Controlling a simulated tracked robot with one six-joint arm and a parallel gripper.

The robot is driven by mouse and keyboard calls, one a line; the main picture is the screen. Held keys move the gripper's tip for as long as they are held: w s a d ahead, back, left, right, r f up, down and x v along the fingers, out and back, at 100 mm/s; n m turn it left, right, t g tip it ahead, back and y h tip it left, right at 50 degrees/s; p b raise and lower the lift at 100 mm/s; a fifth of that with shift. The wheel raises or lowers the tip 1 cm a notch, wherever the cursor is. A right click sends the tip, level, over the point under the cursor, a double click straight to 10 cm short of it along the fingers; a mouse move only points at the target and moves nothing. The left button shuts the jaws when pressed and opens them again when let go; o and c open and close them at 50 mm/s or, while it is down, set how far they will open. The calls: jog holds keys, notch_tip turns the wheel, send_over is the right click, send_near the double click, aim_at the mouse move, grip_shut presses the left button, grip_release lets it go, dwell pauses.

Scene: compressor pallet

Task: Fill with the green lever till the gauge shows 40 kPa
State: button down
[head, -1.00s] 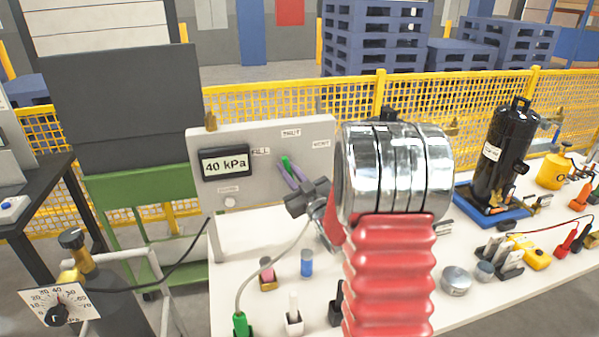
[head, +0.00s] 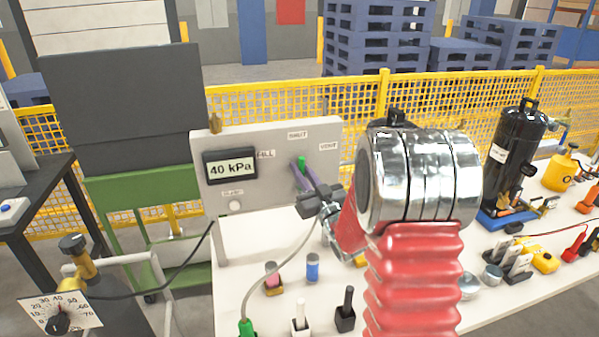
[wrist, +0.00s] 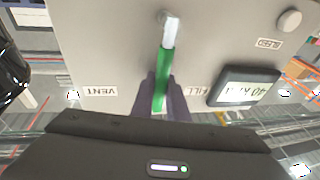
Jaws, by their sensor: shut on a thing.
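The grey panel (head: 325,165) carries a display (head: 230,166) reading 40 kPa and the labels FILL, SHUT and VENT. The green lever (head: 301,161) stands below the SHUT label. In the wrist view the lever (wrist: 163,75) has a silver shaft and a green grip, and runs between the VENT and FILL labels. My gripper (head: 304,177) is shut on the green grip, with a purple finger on each side in the wrist view (wrist: 162,98). The display (wrist: 243,87) appears upside down there. The SHUT label is hidden in the wrist view.
A dial with a black knob (head: 60,318) stands at the lower left. On the white bench (head: 255,240) are small coloured pieces and a black cylinder (head: 513,155) at right. A hose runs before the panel. A yellow mesh fence (head: 385,100) stands behind.

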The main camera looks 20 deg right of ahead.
jog(key=c, duration=2)
grip_release()
jog(key=shift+s, duration=0.1)
jog(key=v, duration=1.3)
jog(key=shift+s+f, duration=0.15)
jog(key=shift+s, duration=0.25)
jog(key=shift+w, duration=0.1)
